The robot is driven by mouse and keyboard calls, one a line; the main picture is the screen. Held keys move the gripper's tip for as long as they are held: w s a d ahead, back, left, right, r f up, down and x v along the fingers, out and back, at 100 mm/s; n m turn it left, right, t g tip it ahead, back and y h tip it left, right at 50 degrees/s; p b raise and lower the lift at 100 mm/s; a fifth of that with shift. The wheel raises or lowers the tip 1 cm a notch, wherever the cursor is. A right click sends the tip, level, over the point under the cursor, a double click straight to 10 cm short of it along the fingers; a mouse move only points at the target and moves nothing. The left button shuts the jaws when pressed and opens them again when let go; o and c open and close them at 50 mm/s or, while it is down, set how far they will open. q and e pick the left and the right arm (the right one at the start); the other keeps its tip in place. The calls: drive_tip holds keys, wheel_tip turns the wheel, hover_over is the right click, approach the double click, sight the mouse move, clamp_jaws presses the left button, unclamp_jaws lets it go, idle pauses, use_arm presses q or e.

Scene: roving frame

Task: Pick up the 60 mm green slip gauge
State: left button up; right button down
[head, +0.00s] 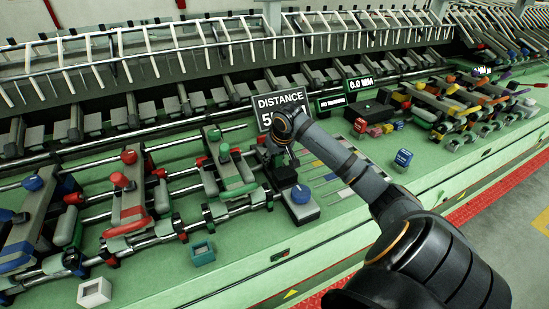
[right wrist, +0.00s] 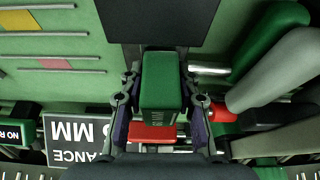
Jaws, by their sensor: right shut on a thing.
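A green block (right wrist: 162,80), which looks like the slip gauge, sits between the two fingers of my right gripper (right wrist: 161,108) in the right wrist view. The fingers are shut on its sides. White marking on its lower face is too small to read. In the head view my right gripper (head: 279,163) is low over the green bench, in front of the distance display (head: 281,106); the block cannot be made out there. A red block (right wrist: 152,133) lies just beyond the green one in the wrist view. My left gripper is not in view.
A blue-knobbed box (head: 302,207) stands close to my right gripper. Red and green clamp frames on rails (head: 228,172) are at its left. A blue block (head: 403,158) and several coloured blocks (head: 374,129) stand to the right. Coloured strips lie flat on the bench between.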

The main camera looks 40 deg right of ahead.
wheel_tip(320, 180, up, 11)
drive_tip(key=shift+w+r+b, duration=0.1)
drive_tip(key=shift+b, duration=0.85)
wheel_tip(320, 180, up, 7)
drive_tip(key=p, duration=0.4)
